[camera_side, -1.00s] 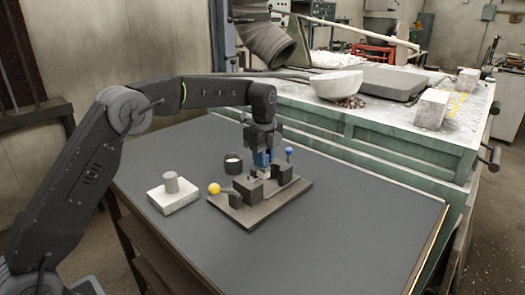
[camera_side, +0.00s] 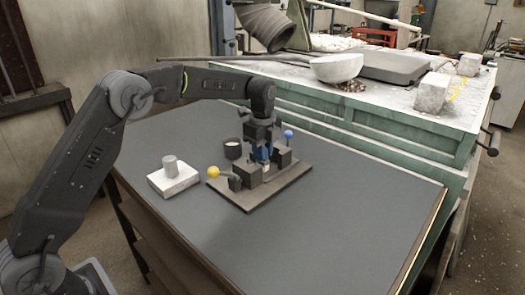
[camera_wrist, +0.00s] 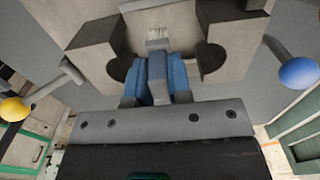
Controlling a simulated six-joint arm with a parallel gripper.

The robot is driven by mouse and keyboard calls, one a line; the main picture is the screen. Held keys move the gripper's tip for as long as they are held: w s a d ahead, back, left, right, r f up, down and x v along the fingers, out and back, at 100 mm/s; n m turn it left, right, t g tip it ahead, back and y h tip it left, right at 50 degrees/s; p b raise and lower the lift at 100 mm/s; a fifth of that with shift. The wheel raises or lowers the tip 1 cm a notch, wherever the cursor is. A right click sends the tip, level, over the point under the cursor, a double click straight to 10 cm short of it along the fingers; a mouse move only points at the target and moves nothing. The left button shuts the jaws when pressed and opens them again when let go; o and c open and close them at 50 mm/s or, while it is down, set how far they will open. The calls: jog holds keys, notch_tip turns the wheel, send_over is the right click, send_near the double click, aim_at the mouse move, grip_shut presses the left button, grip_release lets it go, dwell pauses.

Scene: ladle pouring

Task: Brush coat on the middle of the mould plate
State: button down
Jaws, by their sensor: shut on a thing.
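The brush hangs between the two dark grey mould blocks (camera_side: 248,173), which stand on a flat base plate (camera_side: 270,194). In the wrist view, the brush (camera_wrist: 156,72) lies between the hollowed block faces, with its pale bristles (camera_wrist: 158,34) near the middle. I cannot tell whether the bristles touch the mould. A yellow-knobbed lever (camera_side: 213,172) is at the left of the mould and a blue-knobbed one (camera_side: 288,134) at the right.
A dark cup (camera_side: 232,149) with pale contents stands behind the mould. A pale slab with a short cylinder (camera_side: 171,166) sits to the left. The front of the dark table (camera_side: 320,240) is clear. A green bench (camera_side: 400,130) with a white bowl (camera_side: 337,67) stands behind.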

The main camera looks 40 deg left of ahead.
jog(key=shift+f, duration=0.65)
dwell(0.3)
jog(key=shift+s, duration=0.15)
jog(key=shift+s, duration=0.5)
jog(key=shift+w, duration=1.3)
jog(key=shift+s, duration=0.1)
jog(key=shift+s, duration=1.25)
jog(key=shift+w+r, duration=0.1)
jog(key=shift+w, duration=1.25)
jog(key=shift+s, duration=1.3)
